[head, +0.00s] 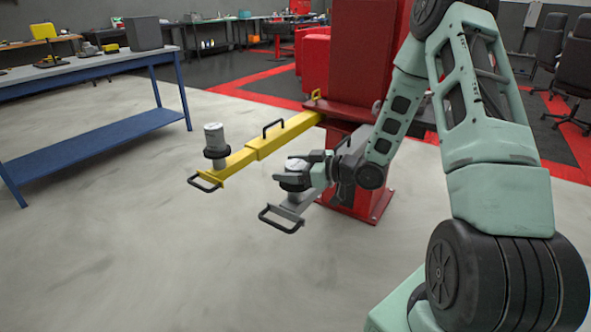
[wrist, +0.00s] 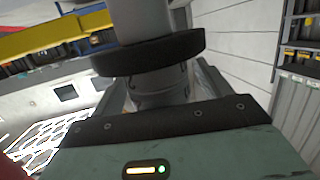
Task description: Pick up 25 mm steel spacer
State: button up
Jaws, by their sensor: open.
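A short grey round piece, likely the steel spacer (head: 297,164), sits on a black round pad (head: 291,182) at the outer end of a grey swing arm (head: 290,208). In the wrist view, which looks upside down, the grey piece (wrist: 158,88) meets the black pad (wrist: 150,55), with a grey part beyond it. My gripper (head: 312,169) comes from the right at the height of the grey piece. Its jaws are open, with one finger on each side of the piece in the wrist view. I cannot tell whether they touch it.
A yellow swing arm (head: 255,150) carries a taller grey cylinder (head: 214,136) with a black ring, left of my gripper. Both swing arms have black handles and reach out from a red column (head: 367,60). A blue bench (head: 100,135) stands at left. The front floor is clear.

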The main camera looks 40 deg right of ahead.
jog(key=shift+w+a, duration=0.15)
jog(key=shift+w, duration=0.05)
jog(key=c, duration=1.2)
